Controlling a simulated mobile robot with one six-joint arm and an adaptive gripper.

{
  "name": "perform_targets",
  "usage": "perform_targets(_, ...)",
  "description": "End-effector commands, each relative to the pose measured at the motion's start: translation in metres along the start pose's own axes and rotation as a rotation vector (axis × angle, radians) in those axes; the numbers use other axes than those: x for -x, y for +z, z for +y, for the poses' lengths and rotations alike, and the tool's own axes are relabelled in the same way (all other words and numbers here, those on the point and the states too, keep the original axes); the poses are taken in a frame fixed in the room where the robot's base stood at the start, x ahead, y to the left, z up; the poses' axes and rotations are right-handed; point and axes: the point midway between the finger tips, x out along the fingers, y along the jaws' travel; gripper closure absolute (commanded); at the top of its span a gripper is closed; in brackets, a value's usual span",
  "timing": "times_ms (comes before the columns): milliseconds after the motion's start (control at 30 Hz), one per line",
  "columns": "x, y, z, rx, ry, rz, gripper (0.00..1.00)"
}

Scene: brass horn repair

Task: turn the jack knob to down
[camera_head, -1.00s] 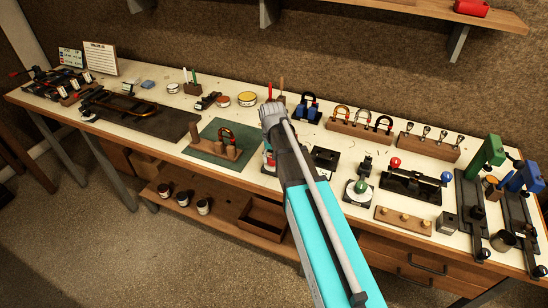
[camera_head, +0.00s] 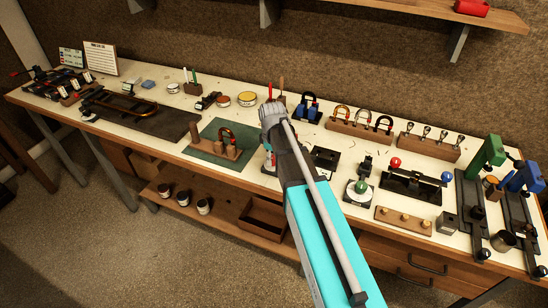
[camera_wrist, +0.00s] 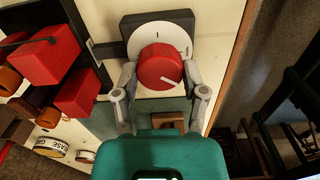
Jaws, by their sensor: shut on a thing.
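The jack knob (camera_wrist: 160,66) is a round red knob with a white line on its face; the line points to the lower right in the wrist view. It sits in front of a white dial (camera_wrist: 141,35) on a dark grey plate (camera_wrist: 187,17). A short dark mark shows at the top of the dial. My gripper (camera_wrist: 159,76) has one finger on each side of the knob and is shut on it. In the head view my gripper and arm hide most of the knob.
Red blocks (camera_wrist: 52,52) stand close to the left in the wrist view. In the head view a green mat (camera_head: 205,148) with wooden posts lies left of my arm. A dark-based fixture with red and blue balls (camera_head: 415,183) stands to the right.

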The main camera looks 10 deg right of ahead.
Motion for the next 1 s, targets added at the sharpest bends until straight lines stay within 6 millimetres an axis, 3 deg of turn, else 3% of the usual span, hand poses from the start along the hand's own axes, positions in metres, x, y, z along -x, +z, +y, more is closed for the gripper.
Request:
perform_targets(500,-0.0003,0.0006,-0.0040,0.467,-0.006,0.000,0.92)
perform_targets(1000,-0.0005,0.0009,-0.0055,0.653,-0.008,0.002,0.92)
